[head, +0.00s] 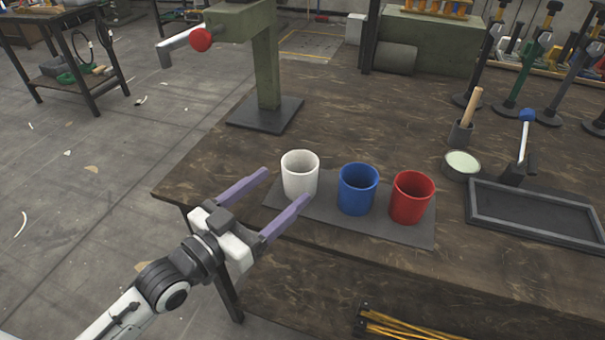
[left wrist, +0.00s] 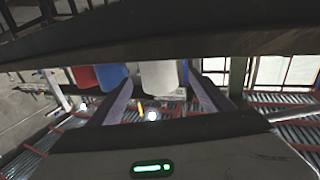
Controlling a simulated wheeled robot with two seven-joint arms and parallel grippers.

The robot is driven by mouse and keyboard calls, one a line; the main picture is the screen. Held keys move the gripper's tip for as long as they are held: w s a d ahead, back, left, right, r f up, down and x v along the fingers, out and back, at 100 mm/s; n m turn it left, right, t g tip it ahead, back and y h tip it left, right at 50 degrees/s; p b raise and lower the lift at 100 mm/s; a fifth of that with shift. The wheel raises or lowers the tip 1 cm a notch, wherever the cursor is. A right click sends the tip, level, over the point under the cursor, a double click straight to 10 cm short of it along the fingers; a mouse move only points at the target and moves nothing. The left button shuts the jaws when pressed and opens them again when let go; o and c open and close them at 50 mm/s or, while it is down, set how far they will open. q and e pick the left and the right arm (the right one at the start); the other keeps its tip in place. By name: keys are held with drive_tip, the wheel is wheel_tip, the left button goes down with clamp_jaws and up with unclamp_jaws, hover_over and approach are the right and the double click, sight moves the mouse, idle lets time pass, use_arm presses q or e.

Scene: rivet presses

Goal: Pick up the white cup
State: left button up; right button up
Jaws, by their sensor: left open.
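The white cup (head: 299,174) stands upright at the left end of a row on a dark grey mat (head: 385,228) on the workbench. My left gripper (head: 287,186) is open and empty, its two purple fingers pointing at the white cup from the front left. One fingertip is left of the cup; the other passes close to its lower right side. In the left wrist view the white cup (left wrist: 158,77) shows between the spread fingers (left wrist: 160,95). I cannot tell whether the tips touch it. My right gripper is not in view.
A blue cup (head: 358,188) stands right of the white one, then a red cup (head: 411,197). A green press (head: 266,70) with a red-knobbed lever rises behind. A round tin (head: 462,165) and a black tray (head: 535,214) lie to the right. The bench's left edge is near my gripper.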

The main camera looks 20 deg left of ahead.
sight(289, 183)
use_arm(q)
drive_tip(key=shift+x, duration=0.85)
drive_tip(key=x, duration=0.4)
drive_tip(key=shift+d, duration=0.15)
drive_tip(key=shift+w+d, duration=0.2)
drive_tip(key=shift+w, duration=0.3)
drive_tip(key=c, duration=1.1)
wheel_tip(289, 183, up, 10)
drive_tip(key=shift+r+p, duration=0.1)
drive_tip(key=shift+p, duration=0.9)
drive_tip(key=shift+c, duration=0.2)
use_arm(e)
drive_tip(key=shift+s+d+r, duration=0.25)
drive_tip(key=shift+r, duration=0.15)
